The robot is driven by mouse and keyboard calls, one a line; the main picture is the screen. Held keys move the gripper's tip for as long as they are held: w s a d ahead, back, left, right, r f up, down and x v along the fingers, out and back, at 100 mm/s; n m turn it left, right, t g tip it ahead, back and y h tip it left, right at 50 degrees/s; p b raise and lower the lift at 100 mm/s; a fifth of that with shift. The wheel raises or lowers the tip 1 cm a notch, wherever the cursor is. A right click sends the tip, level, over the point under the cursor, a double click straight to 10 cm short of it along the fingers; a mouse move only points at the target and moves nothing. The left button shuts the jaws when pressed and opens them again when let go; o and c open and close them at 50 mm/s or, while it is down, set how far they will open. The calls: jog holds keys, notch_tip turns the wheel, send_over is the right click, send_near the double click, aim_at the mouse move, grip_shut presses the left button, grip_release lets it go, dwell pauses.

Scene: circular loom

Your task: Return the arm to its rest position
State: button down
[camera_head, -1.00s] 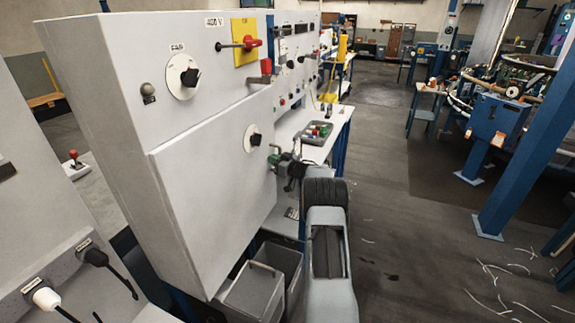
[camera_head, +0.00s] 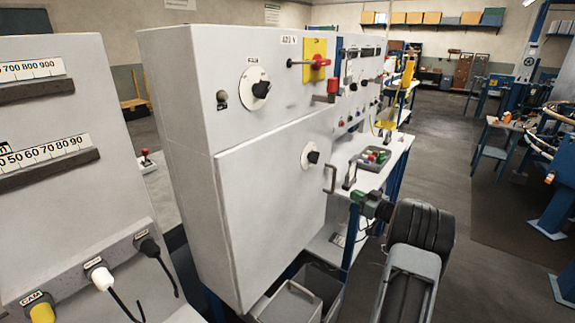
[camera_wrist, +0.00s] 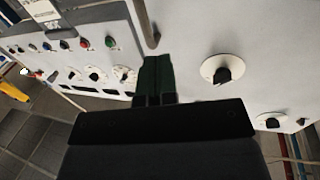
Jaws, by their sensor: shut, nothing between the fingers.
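My arm reaches up from the bottom right of the head view, its thick dark joint in front of the white workbench. My gripper (camera_head: 359,197) is at the arm's far end, small and greenish, just right of the cabinet door's handle. In the wrist view my gripper (camera_wrist: 156,75) shows as two dark green fingers side by side, shut, with nothing seen between them. The grey control cabinet (camera_head: 265,200) stands left of the arm. I cannot tell whether the gripper touches anything.
A tray of coloured parts (camera_head: 373,158) lies on the white bench behind the gripper. Grey bins (camera_head: 288,303) stand below the cabinet. A panel with plugged cables (camera_head: 100,262) is at the left. Open floor (camera_head: 490,270) lies right of the arm.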

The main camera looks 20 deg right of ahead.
jog(key=s+d+f+m+g+h, duration=0.3)
jog(key=d+f+m+g+h, duration=0.15)
jog(key=d+f+h, duration=0.45)
jog(key=s+a+r+m+g+h, duration=0.2)
jog(key=s+a+g+h, duration=0.1)
jog(key=s+a+g, duration=0.15)
jog(key=s+a+r+n+g+y, duration=0.1)
jog(key=s+a, duration=0.5)
jog(key=a, duration=0.7)
jog(key=s+a+r+n+g+y, duration=0.1)
jog(key=s+a+r, duration=0.4)
jog(key=a, duration=0.8)
jog(key=s+a+r+n+g+y, duration=0.1)
jog(key=s+a+r+g+y, duration=0.1)
jog(key=s+a, duration=0.5)
jog(key=a+r+y, duration=0.1)
jog(key=a+y, duration=0.1)
jog(key=a, duration=0.3)
jog(key=shift+s+a+r+g+p, duration=0.2)
jog(key=shift+a+r+g+p, duration=0.1)
jog(key=shift+a+r+p, duration=0.1)
jog(key=c, duration=1.8)
grip_release()
